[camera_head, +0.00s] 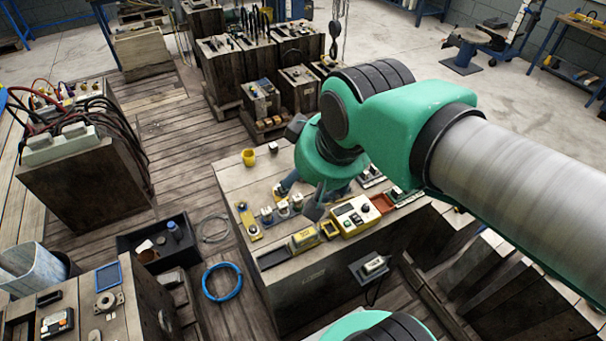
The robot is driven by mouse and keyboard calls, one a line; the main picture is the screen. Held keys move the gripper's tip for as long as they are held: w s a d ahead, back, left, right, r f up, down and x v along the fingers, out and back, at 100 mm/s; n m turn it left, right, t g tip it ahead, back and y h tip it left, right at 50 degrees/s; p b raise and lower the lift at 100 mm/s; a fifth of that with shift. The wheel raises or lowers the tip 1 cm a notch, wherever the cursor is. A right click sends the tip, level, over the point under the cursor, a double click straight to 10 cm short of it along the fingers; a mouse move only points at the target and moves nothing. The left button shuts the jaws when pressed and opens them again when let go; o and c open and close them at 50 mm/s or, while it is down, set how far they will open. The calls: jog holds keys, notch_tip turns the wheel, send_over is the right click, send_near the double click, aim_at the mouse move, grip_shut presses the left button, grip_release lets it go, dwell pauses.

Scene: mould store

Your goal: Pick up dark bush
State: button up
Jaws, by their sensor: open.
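My gripper (298,199) points down over the wooden block bench (235,178), with its fingers spread. Small fittings stand in a row by the fingers: one on a yellow plate (252,230), a pale-topped one (267,214) and another (283,208). One more pale piece shows between the fingers. I cannot tell for sure which of these small parts is the dark bush; it may be partly hidden by my gripper. I see nothing held in the fingers.
A yellow instrument box (353,213) stands close right of the gripper. A yellow block (303,238) and a dark tray (272,257) lie at the bench's front. A yellow cup (248,157) stands behind. A blue hose coil (222,283) lies on the floor left.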

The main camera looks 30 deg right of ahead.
jog(key=w+d+f+g+p, duration=0.1)
jog(key=w+d+p, duration=0.15)
jog(key=w, duration=0.55)
jog(key=w+d+f+n+g+p, duration=0.1)
jog(key=w+d+f, duration=0.15)
jog(key=w, duration=0.45)
jog(key=w+d+f+g+p, duration=0.1)
jog(key=w+d+p, duration=0.15)
jog(key=w, duration=0.55)
jog(key=w+d+f+p, duration=0.1)
jog(key=w+d+f, duration=0.2)
jog(key=f, duration=0.4)
jog(key=w+d+f+g+p, duration=0.1)
jog(key=w+d+f+p, duration=0.1)
jog(key=w+d+f, duration=0.2)
jog(key=w+d+f+n+g+p, duration=0.1)
jog(key=w+d+f, duration=0.3)
jog(key=w+f, duration=0.3)
notch_tip(320, 180, down, 5)
jog(key=shift+d, duration=0.1)
jog(key=shift+f+b, duration=0.4)
jog(key=shift+f, duration=3.85)
